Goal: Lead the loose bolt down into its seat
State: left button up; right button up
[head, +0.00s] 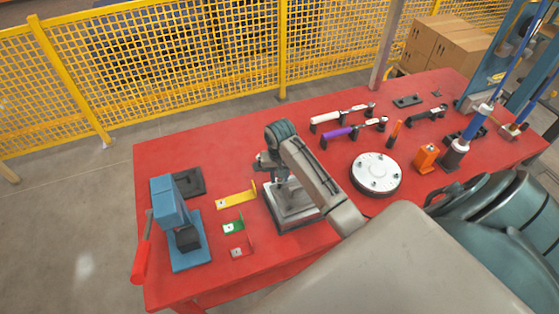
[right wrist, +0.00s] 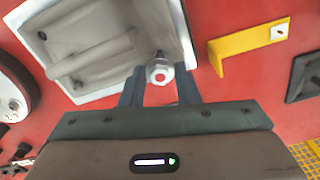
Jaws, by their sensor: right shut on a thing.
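The bolt is over the edge area of a grey metal housing (right wrist: 178,40) with raised ribs. The bolt's shank and the seat under it are hidden, so I cannot tell whether it touches the housing. In the head view my right arm reaches over the same housing (head: 298,217) and hides part of it. My left gripper is not in view.
The red table (head: 240,166) carries a yellow bracket (head: 236,200), small green and red brackets, and a blue press-like device (head: 170,205) at left. A round white flange (head: 376,173), hand tools and an orange block (head: 427,157) stand at right. Yellow fencing is behind.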

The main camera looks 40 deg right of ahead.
jog(key=shift+f, duration=1.35)
jog(key=o, duration=1)
notch_tip(320, 180, up, 7)
jog(key=b, duration=0.3)
jog(key=shift+w, duration=0.1)
notch_tip(320, 180, up, 3)
jog(key=shift+p, duration=0.95)
jog(key=shift+r+p, duration=0.35)
jog(key=shift+r, duration=0.1)
jog(key=shift+f, duration=0.1)
